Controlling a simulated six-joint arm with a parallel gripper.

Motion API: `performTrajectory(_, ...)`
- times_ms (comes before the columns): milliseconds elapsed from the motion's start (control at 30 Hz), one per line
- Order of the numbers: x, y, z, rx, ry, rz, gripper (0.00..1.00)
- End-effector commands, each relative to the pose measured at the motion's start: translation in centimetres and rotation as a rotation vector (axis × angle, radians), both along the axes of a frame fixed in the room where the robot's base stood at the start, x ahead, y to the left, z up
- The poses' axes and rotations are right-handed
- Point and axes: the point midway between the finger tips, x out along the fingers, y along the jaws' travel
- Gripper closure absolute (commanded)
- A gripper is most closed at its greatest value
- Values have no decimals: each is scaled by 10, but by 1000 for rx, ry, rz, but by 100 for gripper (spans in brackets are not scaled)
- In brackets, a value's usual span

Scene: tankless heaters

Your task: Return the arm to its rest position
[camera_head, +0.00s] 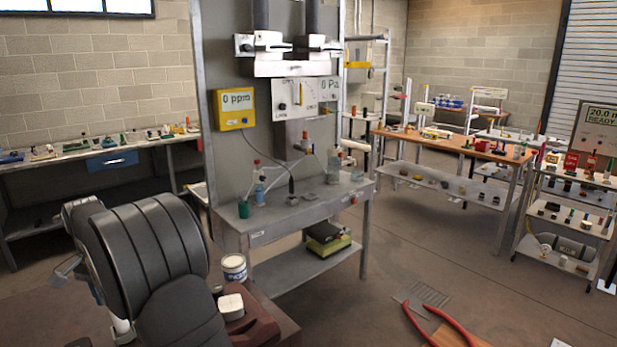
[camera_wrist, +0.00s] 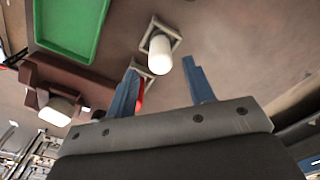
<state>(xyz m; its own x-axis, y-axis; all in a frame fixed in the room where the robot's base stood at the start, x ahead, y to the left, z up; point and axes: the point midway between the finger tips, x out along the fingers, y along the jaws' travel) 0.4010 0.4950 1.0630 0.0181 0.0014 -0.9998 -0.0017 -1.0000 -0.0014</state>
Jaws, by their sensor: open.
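My gripper (camera_wrist: 160,66) shows in the wrist view with its two blue fingers spread apart and nothing between them. A white rounded cylinder (camera_wrist: 160,52) with a square grey frame lies beyond the fingertips, apart from them. A red piece (camera_wrist: 139,97) shows partly behind the left finger. In the head view my dark grey arm fills the lower left and hides most of the gripper end; whether the fingers show there I cannot tell.
A green tray (camera_wrist: 70,48) and a dark red block (camera_wrist: 75,78) lie near the gripper. A grey workbench (camera_head: 285,222) with a yellow meter (camera_head: 234,108) stands ahead. A white tin (camera_head: 234,268) stands close to my arm. Red-handled pliers (camera_head: 458,332) lie lower right.

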Motion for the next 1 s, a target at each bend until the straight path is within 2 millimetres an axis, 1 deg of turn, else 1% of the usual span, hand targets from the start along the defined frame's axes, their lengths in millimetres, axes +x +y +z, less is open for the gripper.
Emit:
performTrajectory(267,0,0,-3,-1,0,0,51)
performTrajectory(367,0,0,-11,-2,1,0,51)
performTrajectory(467,0,-1,-26,-3,2,0,51)
performTrajectory(533,0,-1,-39,-3,3,0,51)
performTrajectory(567,0,0,-33,2,-1,0,51)
performTrajectory(600,0,1,-21,5,-4,0,51)
performTrajectory(1000,-1,1,59,3,-2,0,51)
